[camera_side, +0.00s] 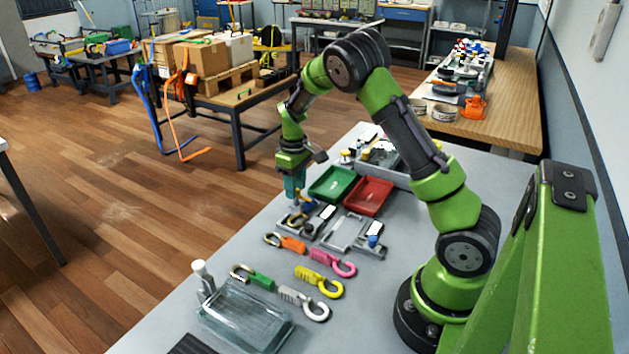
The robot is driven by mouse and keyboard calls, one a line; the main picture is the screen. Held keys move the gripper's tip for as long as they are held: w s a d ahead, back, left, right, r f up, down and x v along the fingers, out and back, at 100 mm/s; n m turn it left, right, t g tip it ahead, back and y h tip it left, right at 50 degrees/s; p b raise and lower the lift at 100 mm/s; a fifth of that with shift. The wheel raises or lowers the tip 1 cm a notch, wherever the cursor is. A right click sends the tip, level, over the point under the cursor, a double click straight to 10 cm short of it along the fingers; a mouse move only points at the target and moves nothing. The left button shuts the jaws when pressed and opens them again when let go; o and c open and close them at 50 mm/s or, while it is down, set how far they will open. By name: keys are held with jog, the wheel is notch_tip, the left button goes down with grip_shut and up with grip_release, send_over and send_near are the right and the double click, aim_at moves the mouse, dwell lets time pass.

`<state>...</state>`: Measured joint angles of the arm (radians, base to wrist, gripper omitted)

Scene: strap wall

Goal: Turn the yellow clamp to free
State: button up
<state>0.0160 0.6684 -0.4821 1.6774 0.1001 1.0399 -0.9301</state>
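A yellow piece with a hook-shaped end (319,281) lies on the grey table, among similar coloured hooked pieces. It is the clearest yellow thing on the table; I cannot tell whether it is the clamp. My gripper (295,198) points down over the far left part of the work area, above a small grey fixture (322,219) with dark and tan parts. The fixture's details and any clamp setting are too small to read. I cannot tell whether my fingers are open, or whether they touch the tan part below them.
Orange (292,244), pink (326,260), green (256,279) and grey (296,297) hooked pieces lie nearby. A green tray (332,184) and a red tray (368,195) stand behind. A clear tray (245,318) and white-topped post (201,278) stand in front.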

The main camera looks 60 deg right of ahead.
grip_shut()
jog(key=shift+m, duration=0.3)
jog(key=m, duration=0.3)
jog(key=shift+m, duration=0.3)
jog(key=m, duration=0.4)
jog(key=shift+m, duration=0.3)
jog(key=m, duration=0.4)
jog(key=shift+m, duration=2.5)
jog(key=shift+r, duration=0.1)
